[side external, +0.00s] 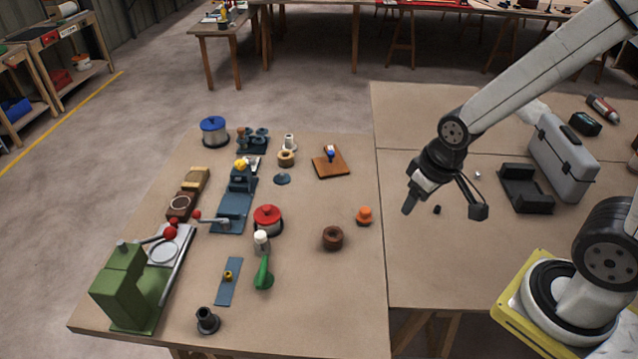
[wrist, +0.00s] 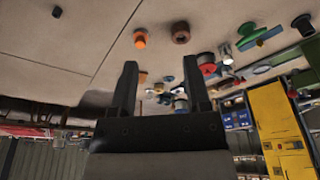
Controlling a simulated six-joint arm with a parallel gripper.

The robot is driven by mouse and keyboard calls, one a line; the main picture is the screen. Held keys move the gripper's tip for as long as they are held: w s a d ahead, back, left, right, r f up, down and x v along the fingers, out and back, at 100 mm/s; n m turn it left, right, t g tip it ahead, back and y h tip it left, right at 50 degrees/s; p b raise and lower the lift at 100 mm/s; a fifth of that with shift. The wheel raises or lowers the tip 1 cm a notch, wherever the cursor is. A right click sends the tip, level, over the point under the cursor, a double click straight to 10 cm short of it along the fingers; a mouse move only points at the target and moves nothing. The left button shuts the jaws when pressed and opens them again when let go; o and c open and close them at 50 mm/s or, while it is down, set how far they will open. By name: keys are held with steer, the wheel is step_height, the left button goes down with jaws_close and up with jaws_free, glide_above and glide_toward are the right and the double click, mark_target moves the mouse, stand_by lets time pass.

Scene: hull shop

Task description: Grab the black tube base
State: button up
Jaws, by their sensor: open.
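The black tube base (side external: 207,321), a short dark tube on a round flange, stands upright near the front edge of the left table. In the wrist view a dark piece at the upper right edge (wrist: 303,22) looks like it. My gripper (side external: 409,205) is over the right table near the seam, far to the right of the tube base and above it. In the wrist view my gripper (wrist: 160,80) has its two fingers apart with nothing held between them.
A green press (side external: 122,287) stands left of the tube base. A blue plate (side external: 228,282) and a green-handled tool (side external: 263,273) lie behind it. A brown ring (side external: 333,238) and an orange knob (side external: 364,215) sit between. The front right of the left table is clear.

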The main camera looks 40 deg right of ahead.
steer(key=shift+o, duration=1.1)
steer(key=m+g+y, duration=0.3)
steer(key=m+y, duration=1.1)
steer(key=m, duration=0.4)
glide_above(208, 310)
step_height(208, 310, down, 14)
steer(key=shift+f, duration=0.1)
steer(key=shift+f, duration=1.7)
steer(key=shift+f, duration=0.15)
